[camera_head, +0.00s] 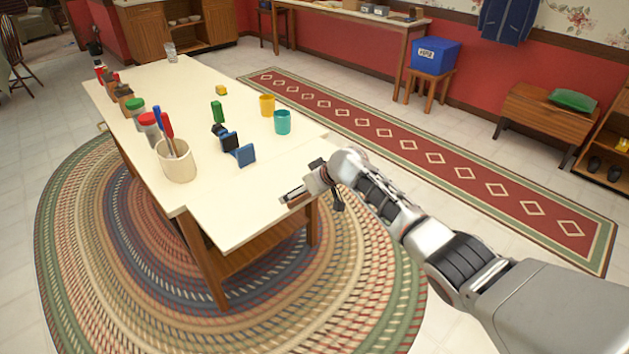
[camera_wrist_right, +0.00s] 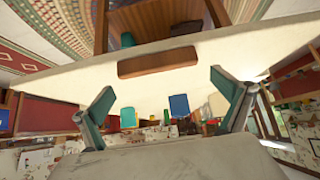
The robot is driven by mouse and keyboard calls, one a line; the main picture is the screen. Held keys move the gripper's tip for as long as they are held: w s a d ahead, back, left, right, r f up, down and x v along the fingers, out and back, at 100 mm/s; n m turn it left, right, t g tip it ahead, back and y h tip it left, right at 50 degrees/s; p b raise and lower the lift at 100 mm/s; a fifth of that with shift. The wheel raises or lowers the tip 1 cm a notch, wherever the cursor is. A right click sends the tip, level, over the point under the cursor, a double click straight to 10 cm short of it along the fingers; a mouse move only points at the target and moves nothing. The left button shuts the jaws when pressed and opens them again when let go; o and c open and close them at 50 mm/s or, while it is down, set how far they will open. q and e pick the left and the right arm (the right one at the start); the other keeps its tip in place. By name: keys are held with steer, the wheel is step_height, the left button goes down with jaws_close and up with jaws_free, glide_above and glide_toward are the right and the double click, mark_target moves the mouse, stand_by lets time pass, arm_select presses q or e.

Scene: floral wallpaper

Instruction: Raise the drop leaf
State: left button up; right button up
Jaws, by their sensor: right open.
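The table (camera_head: 130,100) has a cream top. The drop leaf (camera_head: 240,208) is the cream panel at its near end, reaching out from the top and looking roughly level with it. My right gripper (camera_head: 291,194) is at the leaf's outer edge, near its right corner. In the right wrist view, my gripper (camera_wrist_right: 163,85) is open, with its fingers spread below a brown wooden strip (camera_wrist_right: 157,62) on the cream leaf (camera_wrist_right: 240,50). I cannot tell whether the fingers touch the leaf. My left gripper is out of view.
A braided rug (camera_head: 130,290) lies underneath.

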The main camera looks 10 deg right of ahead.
steer(key=v, duration=1)
steer(key=shift+r, duration=0.25)
steer(key=s+d+f+m+t, duration=0.1)
steer(key=s+d+f, duration=0.1)
steer(key=s+f, duration=0.65)
steer(key=s+d+f+m+t, duration=0.1)
steer(key=s+d+f, duration=0.1)
steer(key=s+f, duration=0.7)
steer(key=s+d+f+t+h, duration=0.1)
steer(key=s+d+f, duration=0.1)
steer(key=s, duration=0.8)
steer(key=s+d+f+h, duration=0.1)
steer(key=s+d, duration=0.4)
steer(key=s, duration=0.5)
steer(key=shift+s+f+m+t, duration=0.35)
steer(key=shift+f+m+t, duration=0.05)
steer(key=shift+f, duration=0.4)
